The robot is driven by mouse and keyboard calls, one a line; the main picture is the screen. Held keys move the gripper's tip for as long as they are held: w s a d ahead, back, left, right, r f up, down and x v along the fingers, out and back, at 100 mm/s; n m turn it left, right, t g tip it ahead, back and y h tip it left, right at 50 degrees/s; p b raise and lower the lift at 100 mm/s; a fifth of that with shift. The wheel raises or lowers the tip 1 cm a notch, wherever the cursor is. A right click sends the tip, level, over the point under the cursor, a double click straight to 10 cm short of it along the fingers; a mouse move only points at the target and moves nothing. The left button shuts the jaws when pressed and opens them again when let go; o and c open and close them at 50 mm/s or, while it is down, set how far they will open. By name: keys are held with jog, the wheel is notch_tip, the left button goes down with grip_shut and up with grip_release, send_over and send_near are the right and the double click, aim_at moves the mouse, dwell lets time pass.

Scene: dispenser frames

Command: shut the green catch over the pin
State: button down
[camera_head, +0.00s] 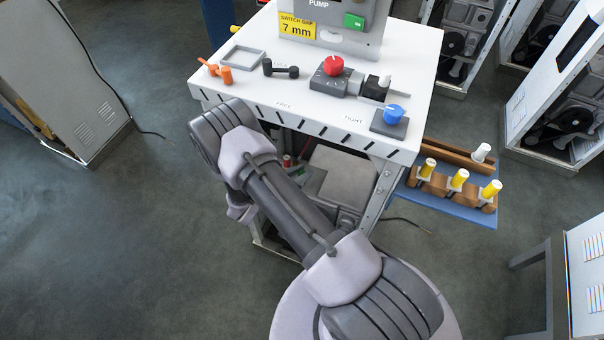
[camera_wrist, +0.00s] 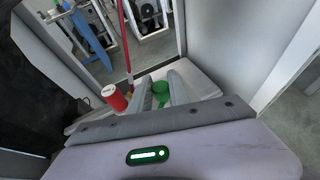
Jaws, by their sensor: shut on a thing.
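In the wrist view, my gripper (camera_wrist: 161,88) has its two grey fingers on either side of a green piece (camera_wrist: 160,94), which I take to be the green catch. The fingers are shut on it, and they hide part of it. A red cylinder (camera_wrist: 113,98) stands just left of the fingers, apart from them. I cannot pick out the pin for certain. In the head view my arm reaches under the white table, and my gripper is hidden there. A small red piece (camera_head: 287,160) shows beneath the table beside the arm.
The white table (camera_head: 225,88) carries a red knob (camera_head: 333,66), a blue knob (camera_head: 393,112) and orange parts. A blue shelf (camera_head: 455,211) with yellow-topped pegs sticks out at the right. In the wrist view, pale panels flank the gripper and a thin red rod (camera_wrist: 125,40) rises behind.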

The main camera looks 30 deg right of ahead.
jog(key=m+g+b, duration=0.2)
jog(key=g+b, duration=0.1)
jog(key=m+g+b, duration=0.1)
jog(key=m, duration=0.1)
jog(key=shift+f+g+h+b, duration=0.3)
jog(key=shift+h, duration=0.1)
jog(key=shift+r+m+g+y+b, duration=0.2)
jog(key=shift+m+g+y+b, duration=0.2)
jog(key=shift+m+g+b, duration=1.55)
jog(key=shift+r+g, duration=0.1)
jog(key=shift+g, duration=0.25)
jog(key=c, duration=1.2)
grip_release()
jog(key=shift+c, duration=0.2)
jog(key=p+v, duration=0.2)
jog(key=v, duration=1.5)
jog(key=shift+a, duration=0.2)
